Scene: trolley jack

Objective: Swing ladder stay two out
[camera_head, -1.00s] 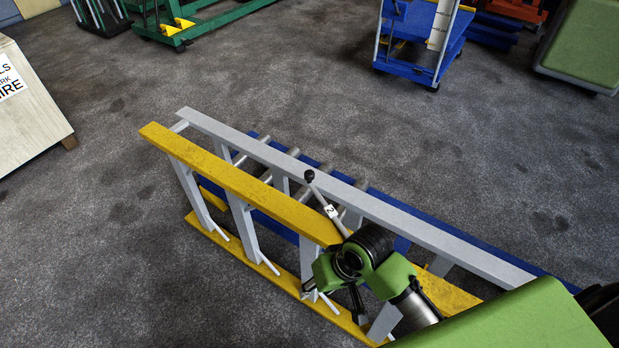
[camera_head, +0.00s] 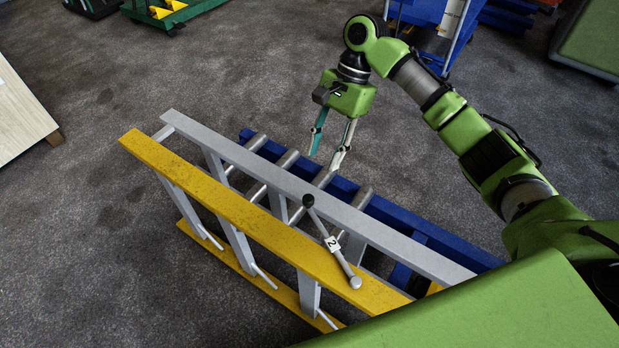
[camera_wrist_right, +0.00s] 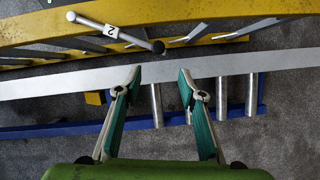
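Ladder stay two (camera_head: 332,243) is a thin grey bar with a white "2" tag and a black knob. Its lower end sits on the yellow ladder rail (camera_head: 220,198), and it slants so that its knob shows over the grey ladder rail (camera_head: 385,235). In the right wrist view the stay (camera_wrist_right: 110,32) lies beyond the fingertips, its knob nearest them. My right gripper (camera_head: 325,157) is open and empty, pointing down beyond the grey rail, apart from the stay. Its spread fingers show in the wrist view (camera_wrist_right: 158,76). My left gripper is not in view.
A blue frame with grey rollers (camera_head: 265,190) lies behind the ladder. A blue trolley (camera_head: 430,20) stands at the back, a green jack (camera_head: 170,12) at back left, a pale wooden box (camera_head: 20,115) at left. The grey floor is open between.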

